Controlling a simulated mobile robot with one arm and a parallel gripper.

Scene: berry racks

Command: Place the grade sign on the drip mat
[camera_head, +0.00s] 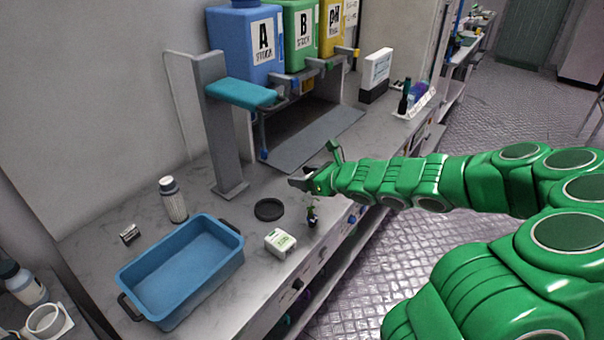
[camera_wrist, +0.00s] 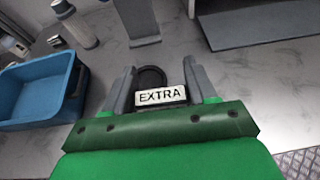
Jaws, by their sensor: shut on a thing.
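My gripper (camera_head: 306,184) is above the bench near its front edge. In the wrist view, my gripper (camera_wrist: 159,92) is shut on the grade sign (camera_wrist: 160,97), a small white plate reading EXTRA in a dark frame. In the head view the sign cannot be told apart from the fingers. The flat grey sheet below the stock tanks, which looks like the drip mat (camera_head: 312,138), lies behind the gripper and is bare. Its near corner shows at the top right of the wrist view (camera_wrist: 245,22). The sign is apart from it.
A grey post (camera_head: 222,130) with a teal arm stands left of the mat. A blue tray (camera_head: 180,268), a bottle (camera_head: 173,200), a black disc (camera_head: 269,209), a white box (camera_head: 280,242) and a small plant (camera_head: 312,217) stand nearer. Tanks (camera_head: 250,45) overhang the mat's back.

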